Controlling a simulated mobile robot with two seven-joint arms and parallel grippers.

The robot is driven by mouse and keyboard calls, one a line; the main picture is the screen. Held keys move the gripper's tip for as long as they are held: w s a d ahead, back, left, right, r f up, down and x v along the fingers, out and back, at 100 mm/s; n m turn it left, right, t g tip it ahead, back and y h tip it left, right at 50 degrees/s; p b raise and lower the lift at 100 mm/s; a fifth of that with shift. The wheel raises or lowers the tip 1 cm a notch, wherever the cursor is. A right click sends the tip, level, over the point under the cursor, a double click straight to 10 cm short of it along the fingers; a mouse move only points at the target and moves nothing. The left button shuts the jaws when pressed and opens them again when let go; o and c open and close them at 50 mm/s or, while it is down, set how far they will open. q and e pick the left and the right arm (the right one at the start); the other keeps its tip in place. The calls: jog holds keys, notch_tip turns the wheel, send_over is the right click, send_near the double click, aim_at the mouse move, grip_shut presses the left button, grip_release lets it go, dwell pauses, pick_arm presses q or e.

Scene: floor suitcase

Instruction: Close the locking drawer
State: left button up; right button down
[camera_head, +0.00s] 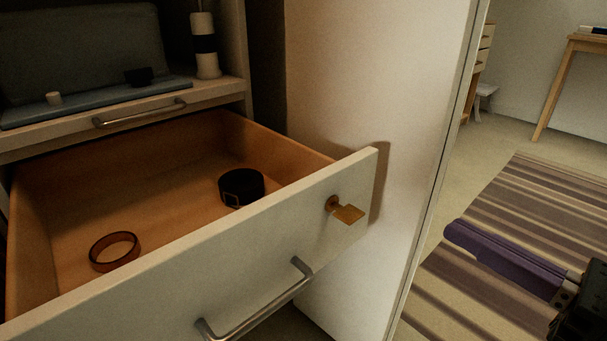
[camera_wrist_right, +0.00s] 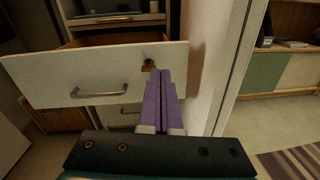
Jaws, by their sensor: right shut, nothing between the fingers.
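The locking drawer (camera_head: 180,290) is pulled well open in the head view, with a pale front, a metal bar handle (camera_head: 258,305) and a brass key (camera_head: 345,210) in its lock near the upper right corner. A dark coiled belt (camera_head: 241,187) and a brown ring-shaped band (camera_head: 115,251) lie inside. My right gripper (camera_head: 452,232), with purple fingers, is shut and empty, to the right of the drawer. In the right wrist view its fingertips (camera_wrist_right: 160,72) appear just below and right of the key (camera_wrist_right: 149,64); I cannot tell whether they touch. My left gripper is not in view.
A shelf (camera_head: 120,115) with its own handle sits above the drawer and carries a bottle (camera_head: 205,45) and small items. A white cabinet side panel (camera_head: 375,90) stands right of the drawer. A striped rug (camera_head: 520,210) covers open floor at right.

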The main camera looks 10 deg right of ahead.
jog(key=n+y, duration=0.1)
jog(key=n, duration=0.1)
jog(key=b, duration=0.2)
send_near(335, 179)
jog(key=x, duration=0.7)
jog(key=shift+d, duration=0.1)
